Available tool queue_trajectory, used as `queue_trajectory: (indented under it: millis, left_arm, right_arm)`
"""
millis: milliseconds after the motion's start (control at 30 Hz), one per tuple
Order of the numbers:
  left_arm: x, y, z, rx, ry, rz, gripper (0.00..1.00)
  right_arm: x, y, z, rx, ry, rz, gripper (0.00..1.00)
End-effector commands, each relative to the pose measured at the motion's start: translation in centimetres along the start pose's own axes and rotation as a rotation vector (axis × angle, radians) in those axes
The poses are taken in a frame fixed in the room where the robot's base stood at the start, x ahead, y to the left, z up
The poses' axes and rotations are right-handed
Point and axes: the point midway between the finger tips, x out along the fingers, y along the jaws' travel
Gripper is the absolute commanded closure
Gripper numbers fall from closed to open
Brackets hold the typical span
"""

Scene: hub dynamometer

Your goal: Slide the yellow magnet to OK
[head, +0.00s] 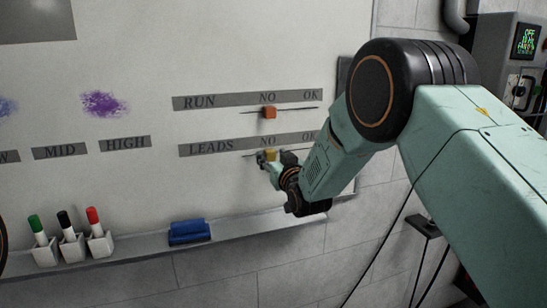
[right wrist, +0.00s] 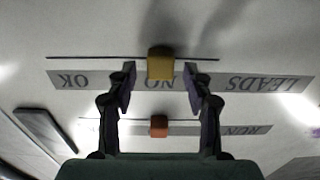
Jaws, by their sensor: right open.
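The yellow magnet (head: 270,155) is on the whiteboard at the LEADS row, just below the word NO. It sits on a thin dark line that runs on toward OK at the right. My right gripper (head: 268,160) is at the magnet and partly covers it in the head view. In the right wrist view, which is upside down, the yellow magnet (right wrist: 160,63) is between the two open fingers (right wrist: 160,85), with a gap on each side. The OK label (right wrist: 75,79) shows at the left there. My left gripper is not in view.
An orange magnet (head: 269,113) sits on the line of the RUN row (head: 200,101) above. A tray (head: 262,224) along the board's bottom holds a blue eraser (head: 189,232). Cups with green, black and red markers (head: 93,218) stand at the left. A grey panel with a screen (head: 526,40) is at right.

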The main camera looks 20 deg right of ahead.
Motion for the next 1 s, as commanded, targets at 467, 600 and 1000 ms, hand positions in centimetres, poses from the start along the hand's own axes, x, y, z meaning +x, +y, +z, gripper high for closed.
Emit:
queue_trajectory:
  millis: [467, 600, 1000]
  left_arm:
    - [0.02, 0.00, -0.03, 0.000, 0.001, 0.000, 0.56]
    - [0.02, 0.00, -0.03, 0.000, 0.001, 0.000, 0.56]
    - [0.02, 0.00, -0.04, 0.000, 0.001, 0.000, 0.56]
  right_arm:
    - [-0.03, -0.04, 0.00, -0.001, 0.001, -0.001, 0.83]
    - [-0.02, -0.04, -0.05, 0.000, 0.002, -0.001, 0.95]
    - [0.01, -0.04, -0.13, -0.001, 0.003, -0.001, 1.00]
